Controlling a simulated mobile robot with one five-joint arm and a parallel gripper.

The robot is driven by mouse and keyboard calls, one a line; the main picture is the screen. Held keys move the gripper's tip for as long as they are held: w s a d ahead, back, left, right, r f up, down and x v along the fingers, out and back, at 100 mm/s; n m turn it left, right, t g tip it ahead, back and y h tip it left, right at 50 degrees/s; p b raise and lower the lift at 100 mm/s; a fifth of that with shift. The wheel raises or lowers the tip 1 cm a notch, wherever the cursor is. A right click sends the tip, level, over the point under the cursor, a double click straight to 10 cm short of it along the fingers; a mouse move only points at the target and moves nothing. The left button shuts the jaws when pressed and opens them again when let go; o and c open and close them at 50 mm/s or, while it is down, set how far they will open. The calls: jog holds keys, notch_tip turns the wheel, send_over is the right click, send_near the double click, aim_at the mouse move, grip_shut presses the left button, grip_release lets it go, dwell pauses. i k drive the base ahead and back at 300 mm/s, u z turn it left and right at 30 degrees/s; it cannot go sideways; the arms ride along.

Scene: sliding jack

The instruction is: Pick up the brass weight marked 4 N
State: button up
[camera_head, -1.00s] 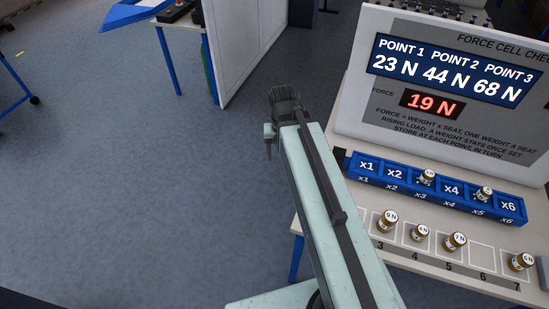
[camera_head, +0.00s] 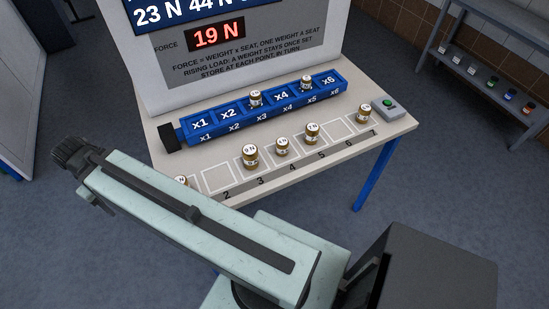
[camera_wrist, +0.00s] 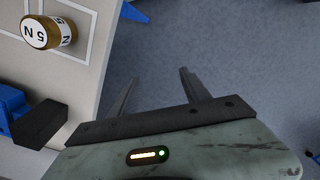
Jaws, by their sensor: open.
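The brass weight marked 4 N (camera_head: 282,147) stands upright on the table's front row, between a larger weight marked 9 N (camera_head: 250,157) and one marked 7 N (camera_head: 311,133). My gripper is at the arm's far end, left of the table in the head view, well away from the 4 N weight. In the wrist view my gripper (camera_wrist: 158,77) is open and empty, its two fingers over bare floor beside the table edge. A weight marked 5 N (camera_wrist: 48,32) shows there at upper left; the 4 N weight is not in that view.
The blue seat rail (camera_head: 262,110) behind the row holds two brass weights. Another weight (camera_head: 364,114) and a green-button box (camera_head: 389,107) are at the table's right. A weight (camera_head: 181,182) at the left is partly hidden by my arm. The display reads 19 N.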

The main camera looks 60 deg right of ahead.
aim_at(283, 143)
jog(key=z, duration=1.1)
jog(key=k, duration=1)
jog(key=z, duration=0.6)
jog(key=i, duration=1)
